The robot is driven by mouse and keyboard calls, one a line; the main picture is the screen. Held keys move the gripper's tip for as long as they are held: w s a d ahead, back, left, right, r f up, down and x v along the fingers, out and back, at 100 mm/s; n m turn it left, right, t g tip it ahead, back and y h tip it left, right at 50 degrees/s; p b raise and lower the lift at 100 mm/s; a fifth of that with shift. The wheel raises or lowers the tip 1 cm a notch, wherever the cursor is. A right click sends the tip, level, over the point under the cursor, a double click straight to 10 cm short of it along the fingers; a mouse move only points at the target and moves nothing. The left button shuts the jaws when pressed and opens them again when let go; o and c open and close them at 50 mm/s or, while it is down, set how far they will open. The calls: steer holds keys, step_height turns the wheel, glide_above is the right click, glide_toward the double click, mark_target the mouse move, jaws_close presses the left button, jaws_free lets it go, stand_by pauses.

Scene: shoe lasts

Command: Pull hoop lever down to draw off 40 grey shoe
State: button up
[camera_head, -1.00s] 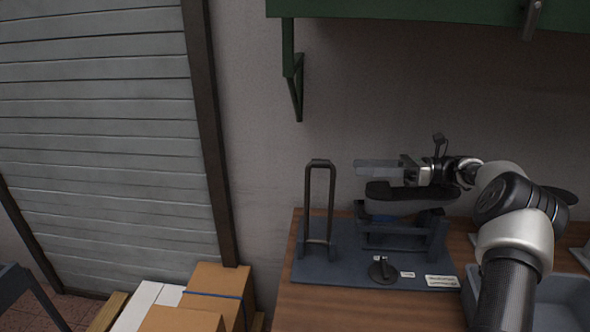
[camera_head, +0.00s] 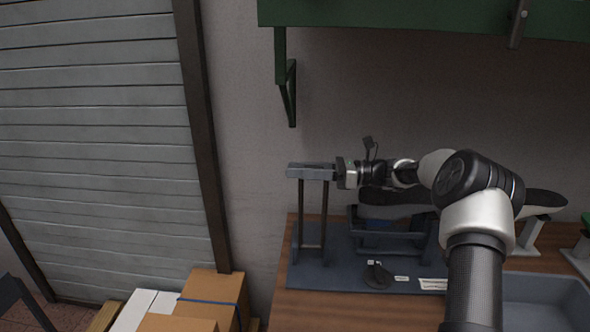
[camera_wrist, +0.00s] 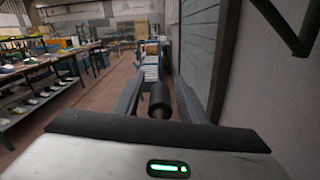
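The hoop lever (camera_head: 312,225) stands upright at the left of a blue-grey base plate (camera_head: 310,277). My gripper (camera_head: 310,172) is level with the hoop's top, its fingers pointing left across it. In the wrist view, the hoop's dark round grip (camera_wrist: 160,100) lies between my two spread fingers, with gaps beside it. A dark shoe with a grey side (camera_head: 395,208) sits sole up on the jack frame (camera_head: 385,245) right of the hoop. My arm hides the right part of this shoe.
A small black round part (camera_head: 378,277) and white labels (camera_head: 432,285) are on the plate's front. A grey bin (camera_head: 545,300) is at the right front. Another shoe (camera_head: 543,201) shows right of my arm. A green shelf (camera_head: 400,12) hangs above. Cardboard boxes (camera_head: 212,295) stand left of the bench.

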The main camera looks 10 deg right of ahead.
steer(key=shift+w+a, duration=0.15)
steer(key=shift+a, duration=0.45)
jaws_close()
stand_by(1.1)
